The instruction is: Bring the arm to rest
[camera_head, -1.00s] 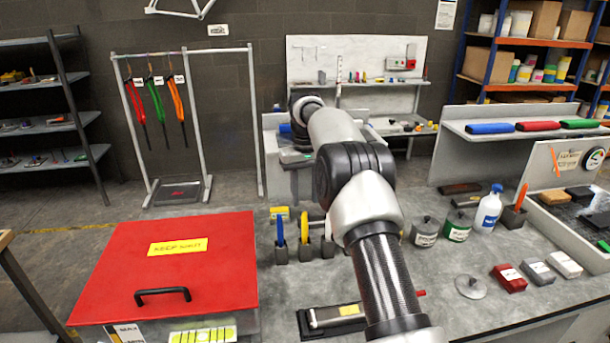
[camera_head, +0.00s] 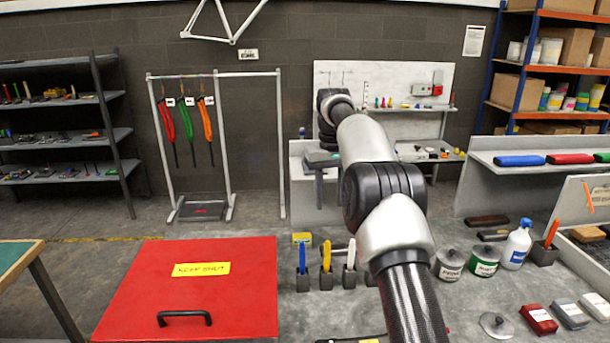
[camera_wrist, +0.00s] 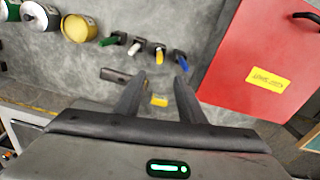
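My arm reaches out over the bench in the head view, its links running from the bottom right up toward the back wall. The gripper touches nothing that I can see.
A red lid (camera_head: 195,285) with a black handle covers the front left. A hanging rack (camera_head: 225,150) and shelves (camera_head: 110,130) stand behind.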

